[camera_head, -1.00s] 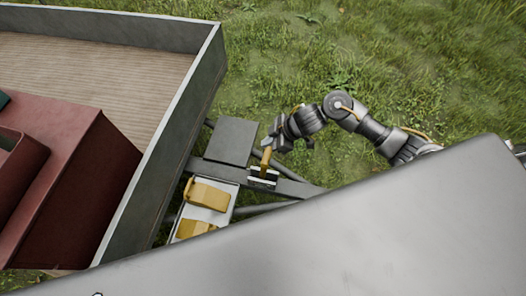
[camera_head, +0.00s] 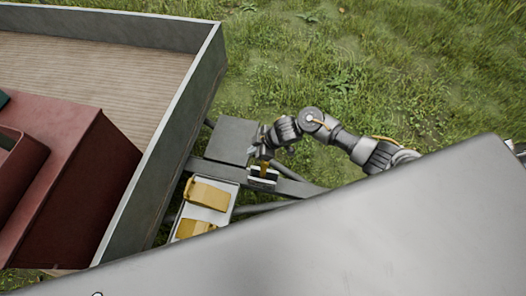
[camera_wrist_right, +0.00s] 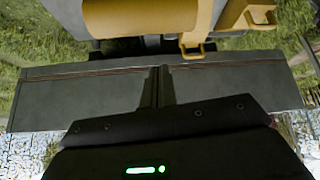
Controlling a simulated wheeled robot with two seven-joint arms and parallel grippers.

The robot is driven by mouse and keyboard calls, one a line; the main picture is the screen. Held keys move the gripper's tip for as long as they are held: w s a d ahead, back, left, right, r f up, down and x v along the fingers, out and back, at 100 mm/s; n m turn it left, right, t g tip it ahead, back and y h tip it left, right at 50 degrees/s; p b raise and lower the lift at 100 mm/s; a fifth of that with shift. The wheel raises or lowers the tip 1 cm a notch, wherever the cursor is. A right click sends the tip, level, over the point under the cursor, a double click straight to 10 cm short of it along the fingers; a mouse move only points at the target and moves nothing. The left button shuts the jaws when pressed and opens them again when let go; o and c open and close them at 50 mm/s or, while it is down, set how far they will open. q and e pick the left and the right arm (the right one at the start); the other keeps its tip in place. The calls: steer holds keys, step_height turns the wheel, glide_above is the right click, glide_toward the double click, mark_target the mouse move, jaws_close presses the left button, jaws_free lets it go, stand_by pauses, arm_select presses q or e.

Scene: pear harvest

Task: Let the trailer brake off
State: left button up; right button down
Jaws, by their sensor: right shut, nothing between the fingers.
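The trailer brake lever (camera_head: 264,168) is a short yellow-orange handle on a small dark and white bracket (camera_head: 262,180) on the trailer's drawbar. My right gripper (camera_head: 262,150) is at the lever's upper end and hides part of it; whether they touch cannot be told. In the right wrist view the jaws (camera_wrist_right: 160,72) are shut, meeting along a middle seam, with nothing between them. A large yellow part (camera_wrist_right: 140,18) with small loops lies just past the fingertips; I cannot tell if it is the lever. My left gripper is not in view.
The grey-walled trailer bed (camera_head: 165,150) with a red box (camera_head: 80,170) fills the left. A dark flat plate (camera_head: 232,140) is beside the lever. A large grey surface covers the lower right. Grass lies behind.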

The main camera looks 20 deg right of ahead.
steer(key=d+p, duration=0.1)
steer(key=s+d+f, duration=0.1)
steer(key=d, duration=0.1)
steer(key=shift+s+d+f+p, duration=0.15)
steer(key=shift+d+f+p, duration=0.1)
steer(key=shift+p, duration=0.1)
